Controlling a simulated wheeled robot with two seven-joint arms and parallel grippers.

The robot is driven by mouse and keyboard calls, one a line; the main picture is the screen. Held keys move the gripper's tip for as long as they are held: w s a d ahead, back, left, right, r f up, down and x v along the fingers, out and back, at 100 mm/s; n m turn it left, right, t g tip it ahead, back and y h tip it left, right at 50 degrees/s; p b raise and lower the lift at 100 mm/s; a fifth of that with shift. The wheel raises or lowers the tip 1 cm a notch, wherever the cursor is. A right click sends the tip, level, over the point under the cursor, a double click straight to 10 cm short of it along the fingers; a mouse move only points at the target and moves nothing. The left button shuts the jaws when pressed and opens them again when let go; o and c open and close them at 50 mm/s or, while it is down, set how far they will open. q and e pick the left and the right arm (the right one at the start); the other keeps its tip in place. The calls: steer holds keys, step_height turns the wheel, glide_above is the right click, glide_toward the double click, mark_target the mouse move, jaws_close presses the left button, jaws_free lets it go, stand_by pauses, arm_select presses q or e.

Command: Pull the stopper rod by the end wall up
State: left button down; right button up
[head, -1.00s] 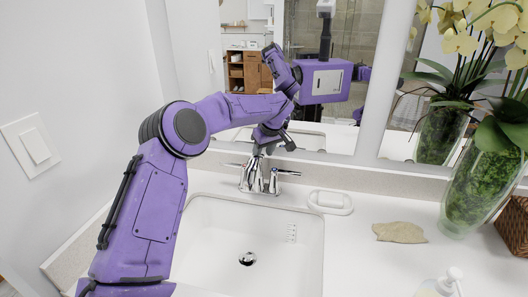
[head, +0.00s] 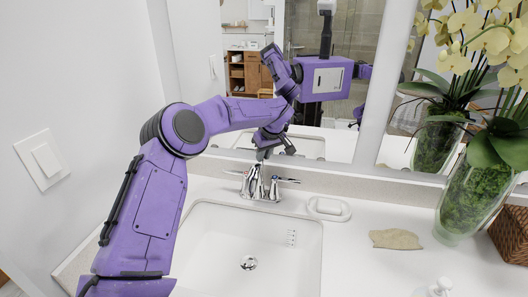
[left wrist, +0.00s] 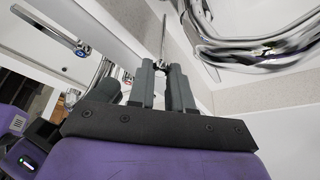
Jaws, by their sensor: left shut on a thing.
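The stopper rod is a thin chrome rod that shows in the left wrist view (left wrist: 164,38), with a small knob between my fingertips. My left gripper (left wrist: 164,75) is shut on this knob. In the head view the left gripper (head: 265,152) is just above and behind the chrome faucet (head: 255,184), and its fingers largely hide the rod's top. The faucet's curved spout also shows close by in the left wrist view (left wrist: 265,45). The drain stopper (head: 249,262) is in the white sink basin (head: 215,240). My right gripper is not in view.
A mirror (head: 385,60) rises behind the faucet and reflects my body. A soap dish (head: 328,208), a beige flat item (head: 396,239), a dispenser (head: 441,287) and a vase (head: 470,200) stand to the right. A side wall (head: 80,80) is at the left.

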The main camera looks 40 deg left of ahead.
arm_select(q)
steer(key=shift+w+a+r, duration=0.1)
steer(key=shift+r, duration=0.15)
steer(key=c, duration=1.1)
jaws_free()
steer(key=shift+o, duration=0.3)
steer(key=shift+r, duration=0.1)
steer(key=b+v, duration=0.1)
steer(key=v, duration=0.9)
steer(key=shift+d+r+b, duration=0.2)
steer(key=shift+d+b, duration=0.05)
steer(key=shift+b, duration=0.05)
